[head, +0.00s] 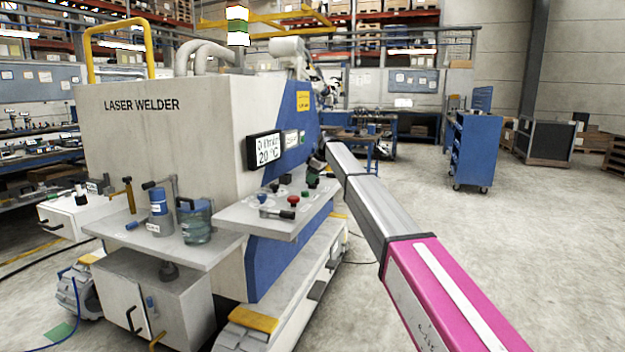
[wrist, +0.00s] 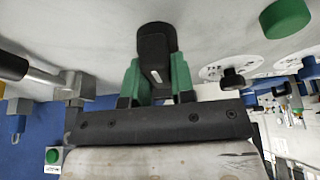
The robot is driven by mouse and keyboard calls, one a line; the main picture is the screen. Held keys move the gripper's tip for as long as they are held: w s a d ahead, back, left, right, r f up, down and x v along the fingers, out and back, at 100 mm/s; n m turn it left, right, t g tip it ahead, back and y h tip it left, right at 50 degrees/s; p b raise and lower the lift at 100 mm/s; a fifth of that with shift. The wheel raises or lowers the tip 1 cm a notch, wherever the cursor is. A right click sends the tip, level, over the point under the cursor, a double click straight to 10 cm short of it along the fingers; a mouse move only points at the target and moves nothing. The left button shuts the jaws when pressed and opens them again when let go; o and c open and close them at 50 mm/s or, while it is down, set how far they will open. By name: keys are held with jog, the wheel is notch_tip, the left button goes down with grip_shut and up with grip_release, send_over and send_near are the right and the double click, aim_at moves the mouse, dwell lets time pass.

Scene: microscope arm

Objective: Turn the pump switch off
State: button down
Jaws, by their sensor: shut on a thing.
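A black switch knob (wrist: 154,40) with a short white mark sits between the green fingers of my gripper (wrist: 155,82) in the wrist view. The fingers are shut on its two sides. I cannot read a label that says it is the pump switch. In the head view my gripper (head: 314,172) is at the far right end of the grey control panel (head: 250,215) of the laser welder. The held knob cannot be made out there.
Beside the held knob are a black knob (wrist: 231,79) on a white dial, a green button (wrist: 286,18) and a metal lever (wrist: 45,76). A red knob (head: 293,200) stands on the panel. A blue cabinet (head: 475,150) stands right; open floor lies before it.

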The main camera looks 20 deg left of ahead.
dwell(0.4)
jog(key=c, duration=1)
grip_release()
jog(key=shift+o, duration=0.2)
jog(key=v, duration=1)
jog(key=shift+r, duration=0.4)
jog(key=shift+d, duration=0.15)
jog(key=s+d+f+m+h, duration=0.1)
jog(key=s+d+f+m, duration=0.3)
jog(key=d+f, duration=0.6)
jog(key=s+d+f+m+h, duration=0.15)
jog(key=s+d+f, duration=0.35)
jog(key=d+f, duration=0.5)
jog(key=s+d+f+m, duration=0.3)
jog(key=s+d+f, duration=0.2)
jog(key=d+f, duration=0.5)
jog(key=s+d+f+m, duration=0.3)
jog(key=s+d+f, duration=0.2)
jog(key=s+d, duration=0.2)
jog(key=s+d+f+m+h, duration=0.1)
jog(key=s+d+f+m, duration=0.1)
jog(key=s+d+f, duration=0.4)
jog(key=s+d+f+m+h, duration=0.1)
jog(key=s+d+f+m, duration=0.2)
jog(key=s, duration=1.1)
jog(key=d+f, duration=0.3)
jog(key=d, duration=0.2)
jog(key=shift+s+f+m, duration=0.25)
jog(key=shift+s+m, duration=0.05)
jog(key=shift+m, duration=0.05)
